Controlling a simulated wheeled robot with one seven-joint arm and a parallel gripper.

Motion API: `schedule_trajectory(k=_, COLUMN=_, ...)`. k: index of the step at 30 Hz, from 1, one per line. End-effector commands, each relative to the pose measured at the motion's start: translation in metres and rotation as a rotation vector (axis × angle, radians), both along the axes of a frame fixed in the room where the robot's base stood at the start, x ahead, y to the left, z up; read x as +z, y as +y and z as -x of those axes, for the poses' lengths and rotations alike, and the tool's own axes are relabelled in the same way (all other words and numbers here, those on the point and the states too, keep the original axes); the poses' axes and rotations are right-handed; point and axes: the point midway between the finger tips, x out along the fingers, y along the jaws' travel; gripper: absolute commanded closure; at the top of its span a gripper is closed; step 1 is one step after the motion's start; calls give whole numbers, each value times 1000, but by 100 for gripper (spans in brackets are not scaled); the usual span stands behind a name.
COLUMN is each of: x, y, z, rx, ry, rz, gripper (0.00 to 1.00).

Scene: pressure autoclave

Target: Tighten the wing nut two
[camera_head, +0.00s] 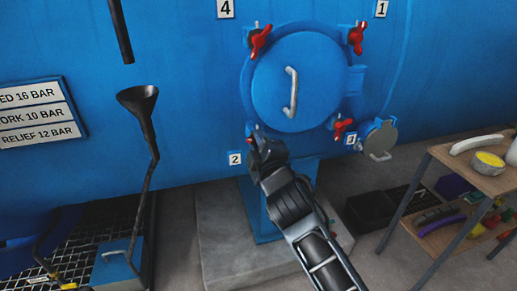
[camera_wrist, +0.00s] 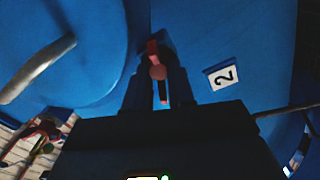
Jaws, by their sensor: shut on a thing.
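The round blue autoclave door (camera_head: 292,85) is closed, with a pale bar handle (camera_head: 291,93) on it. My gripper (camera_head: 254,138) is at the door's lower left, beside the label 2 (camera_head: 235,158). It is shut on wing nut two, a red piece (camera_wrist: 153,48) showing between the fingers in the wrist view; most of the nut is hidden. Other red wing nuts sit at the upper left (camera_head: 260,42), upper right (camera_head: 356,39) and lower right (camera_head: 343,127) of the door. Label 2 also shows in the wrist view (camera_wrist: 223,76).
A small grey round cover (camera_head: 381,138) hangs right of the door. A shelf (camera_head: 473,157) with several items stands at the right. A dark funnel on a pipe (camera_head: 138,98) and a floor grating (camera_head: 92,225) are at the left. A grey plinth (camera_head: 222,250) lies below the door.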

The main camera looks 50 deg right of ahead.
Motion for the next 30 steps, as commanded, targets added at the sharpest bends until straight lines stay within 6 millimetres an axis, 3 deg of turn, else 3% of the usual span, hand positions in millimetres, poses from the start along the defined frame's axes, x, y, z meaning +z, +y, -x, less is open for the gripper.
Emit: schedule_trajectory(k=30, x=-1, y=-4, z=2, rx=-3, ry=-529, rz=-788, gripper=100)
